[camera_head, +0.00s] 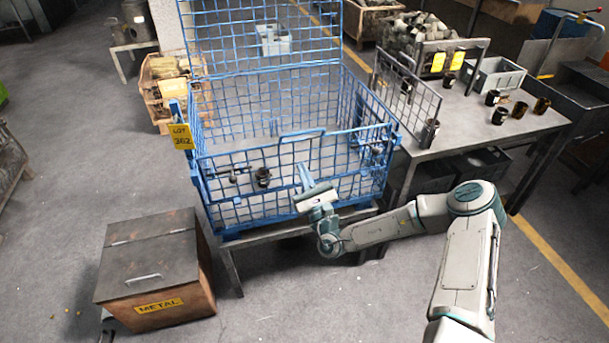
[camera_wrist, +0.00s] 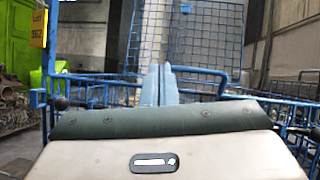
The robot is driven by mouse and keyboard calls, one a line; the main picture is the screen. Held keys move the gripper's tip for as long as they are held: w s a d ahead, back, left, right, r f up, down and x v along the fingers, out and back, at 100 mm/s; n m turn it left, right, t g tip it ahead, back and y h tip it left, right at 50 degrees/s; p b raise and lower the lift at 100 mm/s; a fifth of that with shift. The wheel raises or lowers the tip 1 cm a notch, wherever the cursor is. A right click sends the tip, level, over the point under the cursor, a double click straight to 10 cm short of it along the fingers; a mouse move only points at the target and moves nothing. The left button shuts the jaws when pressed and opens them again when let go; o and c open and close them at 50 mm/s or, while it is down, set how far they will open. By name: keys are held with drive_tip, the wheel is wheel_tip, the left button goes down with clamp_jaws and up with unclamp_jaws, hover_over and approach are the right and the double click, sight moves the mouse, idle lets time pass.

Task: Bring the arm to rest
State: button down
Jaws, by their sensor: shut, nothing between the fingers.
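My gripper (camera_head: 302,172) is at the front side of a blue wire cage (camera_head: 290,205), with its fingers pointing up and away. In the wrist view my gripper (camera_wrist: 161,72) has its two fingers together, with nothing held. The cage's front bars (camera_wrist: 205,72) show behind the fingers. I cannot tell whether the fingers touch the cage. My arm reaches in from the lower right, with its elbow bent beside the cage.
A grey table (camera_head: 475,132) with several dark cups stands right of the cage. A metal box (camera_head: 150,262) marked METAL stands at the lower left. A yellow LOT 362 sign (camera_head: 182,137) hangs on the cage's left corner. The floor at lower middle is clear.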

drive_tip(key=s+a+r+n+g+y, duration=0.3)
drive_tip(key=s+n+g+y, duration=0.25)
drive_tip(key=n+g, duration=0.25)
drive_tip(key=s+a+r+n+g+y, duration=0.35)
drive_tip(key=s+n+g+y, duration=0.2)
drive_tip(key=n+g, duration=0.25)
drive_tip(key=s+d+n+g+h, duration=0.2)
drive_tip(key=s+n+g+h, duration=0.55)
drive_tip(key=s+g, duration=0.2)
drive_tip(key=s+d+r+n+t+h, duration=0.1)
drive_tip(key=s+d+r+t+h, duration=0.2)
drive_tip(key=d+h, duration=0.2)
drive_tip(key=s+d+r+n+t+h, duration=0.1)
drive_tip(key=s+d+r+t+h, duration=0.1)
drive_tip(key=d, duration=1)
drive_tip(key=s+d+r+n+t+h, duration=0.2)
drive_tip(key=s+d+r+t+h, duration=0.1)
drive_tip(key=d+h, duration=0.6)
drive_tip(key=s+r, duration=0.1)
drive_tip(key=s, duration=0.1)
drive_tip(key=shift+s+r+t, duration=0.2)
drive_tip(key=shift+s+t, duration=0.15)
drive_tip(key=shift+s, duration=0.05)
